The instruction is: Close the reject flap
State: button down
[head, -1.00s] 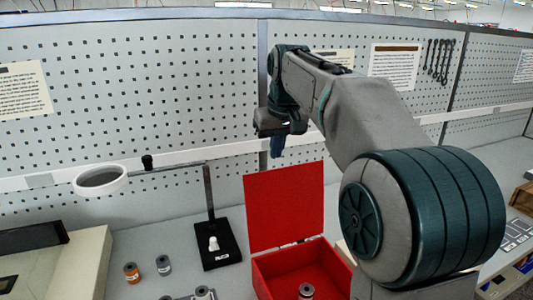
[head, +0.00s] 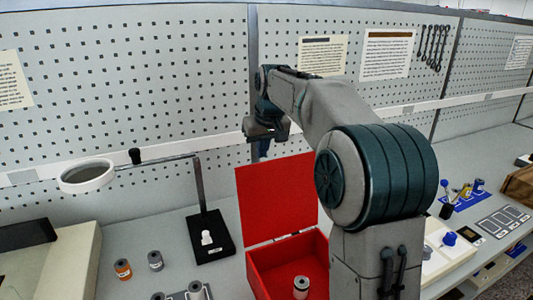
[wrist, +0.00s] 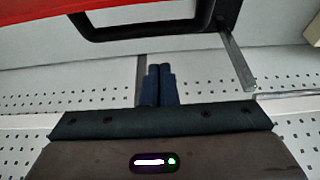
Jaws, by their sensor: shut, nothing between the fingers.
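The reject flap (head: 277,198) is a flat red lid on the red box (head: 322,263). It stands open and upright, hinged along the back edge of the box. A grey spool (head: 301,287) stands inside the box. My gripper (head: 263,148) is shut and empty, just above and behind the flap's top edge in the head view. In the wrist view the two dark blue fingers (wrist: 158,85) lie together. A red surface (wrist: 60,15) crosses the top left of that view, apart from the fingertips.
A magnifier lamp with a white ring (head: 87,178) and black base (head: 210,237) stands left of the box. An orange spool (head: 123,269) and a grey one (head: 155,260) stand further left. A pegboard (head: 120,90) rises behind the bench.

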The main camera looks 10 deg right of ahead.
jog(key=s, duration=0.3)
jog(key=shift+s+d+r, duration=0.1)
jog(key=shift+d+r, duration=0.05)
jog(key=shift+d, duration=0.15)
jog(key=shift+s+b, duration=0.1)
jog(key=shift+b, duration=0.2)
